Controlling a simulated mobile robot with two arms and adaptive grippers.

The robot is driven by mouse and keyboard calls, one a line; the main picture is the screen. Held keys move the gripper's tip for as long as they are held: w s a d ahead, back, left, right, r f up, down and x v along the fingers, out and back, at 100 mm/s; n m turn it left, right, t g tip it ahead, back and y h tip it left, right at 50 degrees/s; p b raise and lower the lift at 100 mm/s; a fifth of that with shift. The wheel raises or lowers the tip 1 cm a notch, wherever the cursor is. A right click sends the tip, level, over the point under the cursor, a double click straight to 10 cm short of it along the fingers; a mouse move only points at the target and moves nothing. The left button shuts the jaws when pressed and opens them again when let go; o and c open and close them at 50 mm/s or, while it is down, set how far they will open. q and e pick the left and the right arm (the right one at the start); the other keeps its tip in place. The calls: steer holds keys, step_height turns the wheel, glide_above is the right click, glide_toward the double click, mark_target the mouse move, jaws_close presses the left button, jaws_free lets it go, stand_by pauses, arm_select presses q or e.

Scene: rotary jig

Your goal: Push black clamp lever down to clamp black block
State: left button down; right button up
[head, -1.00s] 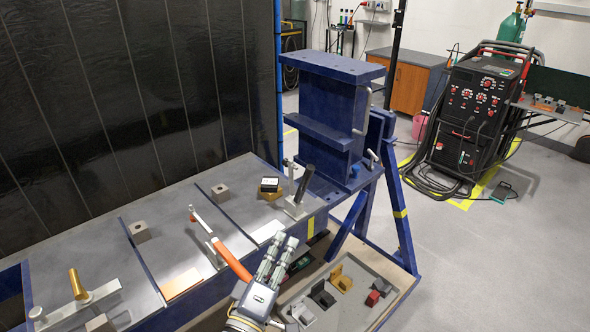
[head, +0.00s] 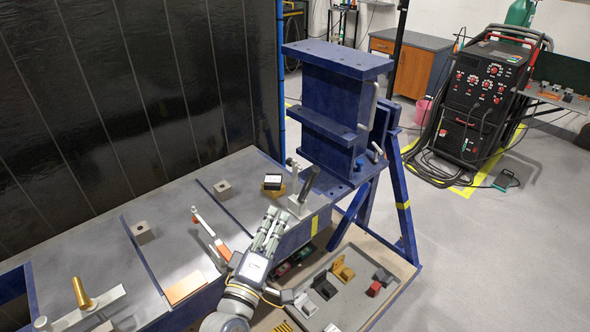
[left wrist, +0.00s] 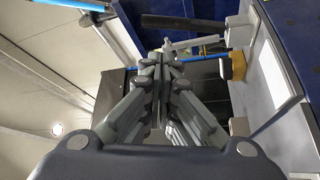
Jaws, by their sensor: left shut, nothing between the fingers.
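The black clamp lever (head: 310,181) stands steeply, tilted to the right, on a silver clamp (head: 297,206) near the table's right end. It also shows as a dark bar in the left wrist view (left wrist: 180,22). The black block (head: 273,181), with a light top, sits on a yellow support (head: 275,192) left of the lever. My left gripper (head: 273,211) is shut and empty, just left of and below the clamp base, apart from the lever. Its closed fingers fill the middle of the left wrist view (left wrist: 165,55). My right gripper is not in view.
An orange-handled clamp (head: 208,229) lies left of my gripper. A brass-handled clamp (head: 81,293) is farther left. The blue upright frame (head: 330,90) stands close behind the lever. A tray (head: 352,310) of small blocks is below right.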

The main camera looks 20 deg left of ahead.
mark_target(308, 184)
arm_select(q)
steer(key=w+r+p, duration=0.2)
steer(key=w+p, duration=0.2)
steer(key=w, duration=0.9)
steer(key=shift+d+r, duration=0.15)
steer(key=shift+d, duration=0.3)
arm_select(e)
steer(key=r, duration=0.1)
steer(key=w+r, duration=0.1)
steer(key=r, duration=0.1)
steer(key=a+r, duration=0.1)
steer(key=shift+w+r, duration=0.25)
arm_select(q)
steer(key=shift+w, duration=0.1)
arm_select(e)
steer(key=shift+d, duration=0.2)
